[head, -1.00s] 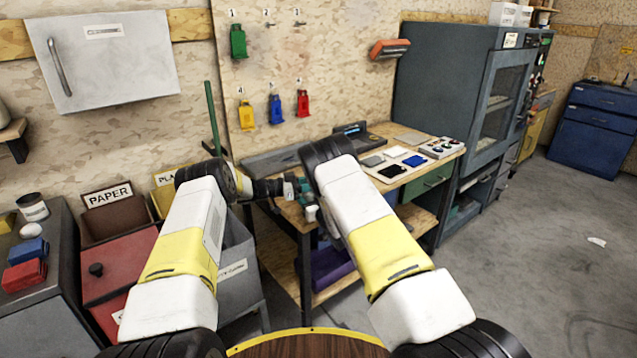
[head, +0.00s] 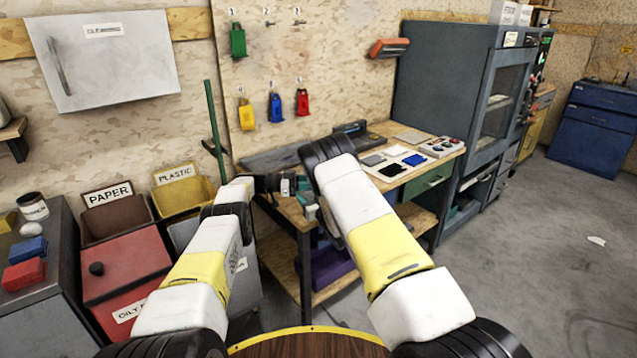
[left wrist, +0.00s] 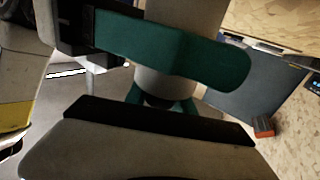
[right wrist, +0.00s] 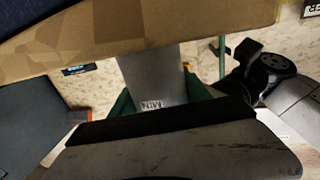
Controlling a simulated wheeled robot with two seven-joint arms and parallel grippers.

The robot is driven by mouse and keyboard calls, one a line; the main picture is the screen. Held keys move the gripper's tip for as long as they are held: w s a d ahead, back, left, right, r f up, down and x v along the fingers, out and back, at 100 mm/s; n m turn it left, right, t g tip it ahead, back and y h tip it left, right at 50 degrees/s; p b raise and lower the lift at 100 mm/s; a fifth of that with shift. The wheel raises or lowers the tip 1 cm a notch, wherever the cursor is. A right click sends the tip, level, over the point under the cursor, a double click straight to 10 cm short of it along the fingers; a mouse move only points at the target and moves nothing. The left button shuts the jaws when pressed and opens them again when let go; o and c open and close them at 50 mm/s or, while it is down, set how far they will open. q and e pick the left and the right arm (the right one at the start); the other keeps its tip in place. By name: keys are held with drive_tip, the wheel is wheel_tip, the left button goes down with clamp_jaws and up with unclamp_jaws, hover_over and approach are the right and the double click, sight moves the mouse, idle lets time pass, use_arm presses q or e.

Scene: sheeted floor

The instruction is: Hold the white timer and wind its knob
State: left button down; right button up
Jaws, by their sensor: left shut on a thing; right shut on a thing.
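The white timer shows in the right wrist view (right wrist: 153,78) as a pale body with "MIN" printed on it. My right gripper (right wrist: 158,100) is shut on it, its green fingers on either side. In the left wrist view the pale timer body (left wrist: 165,85) sits beyond my left gripper (left wrist: 160,103), whose green fingertips are closed around its near end, where the knob would be; the knob itself is mostly hidden. A wide green finger of my right gripper (left wrist: 180,55) crosses the body there. In the head view both grippers meet above the bench's left end, the timer small between them.
The wooden workbench (head: 425,150) carries coloured pads and a button box (head: 442,147). Red and yellow bins (head: 183,190) stand at the left. A grey cabinet (head: 440,90) stands behind right. Open floor (head: 560,240) lies at right.

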use_arm(q)
drive_tip(key=c, duration=1.1)
unclamp_jaws()
drive_tip(key=shift+s+d, duration=0.1)
drive_tip(key=shift+o, duration=0.2)
wheel_tip(320, 180, up, 10)
